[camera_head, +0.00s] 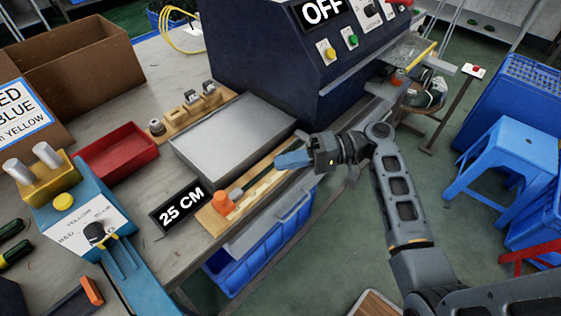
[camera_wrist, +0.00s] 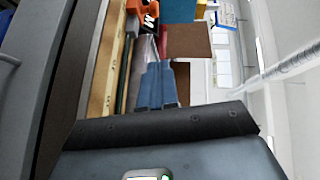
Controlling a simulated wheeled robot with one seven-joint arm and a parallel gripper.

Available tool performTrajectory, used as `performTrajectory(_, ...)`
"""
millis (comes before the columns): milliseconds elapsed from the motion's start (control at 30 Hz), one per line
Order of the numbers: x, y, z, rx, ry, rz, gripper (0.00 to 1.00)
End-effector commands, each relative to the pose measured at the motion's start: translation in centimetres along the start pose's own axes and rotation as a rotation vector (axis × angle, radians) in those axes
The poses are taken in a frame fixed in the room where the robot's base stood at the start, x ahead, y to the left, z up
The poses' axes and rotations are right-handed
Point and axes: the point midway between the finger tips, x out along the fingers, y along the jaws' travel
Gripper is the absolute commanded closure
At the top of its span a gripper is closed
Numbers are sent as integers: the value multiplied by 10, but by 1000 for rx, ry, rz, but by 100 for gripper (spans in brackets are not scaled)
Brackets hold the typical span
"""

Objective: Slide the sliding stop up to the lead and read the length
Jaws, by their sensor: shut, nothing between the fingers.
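The wooden measuring board (camera_head: 215,222) lies along the front edge of the bench, beside a black "25 CM" sign (camera_head: 178,206). An orange block, seemingly the sliding stop (camera_head: 222,202), sits near the board's left end. It also shows at the top of the wrist view (camera_wrist: 133,7). A dark, thin lead (camera_head: 258,183) runs along the board from near the orange block toward my gripper; whether they touch is unclear. My gripper (camera_head: 279,161), with blue fingers, is shut and empty over the board's right part. Its fingers (camera_wrist: 157,66) also show in the wrist view.
A grey metal plate (camera_head: 232,137) lies behind the board. The dark machine marked OFF (camera_head: 285,60) stands behind and right. A red tray (camera_head: 117,153) and blue fixture (camera_head: 92,205) stand left. A blue crate (camera_head: 265,245) sits below the bench edge.

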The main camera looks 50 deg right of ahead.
Motion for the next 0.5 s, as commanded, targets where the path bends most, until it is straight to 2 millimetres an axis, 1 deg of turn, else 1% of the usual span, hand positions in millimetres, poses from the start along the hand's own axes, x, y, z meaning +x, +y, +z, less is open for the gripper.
performTrajectory(33,9,-1,1,1,-4,0,100)
performTrajectory(400,81,-1,1,1,-3,2,100)
performTrajectory(500,92,-1,13,3,-2,3,100)
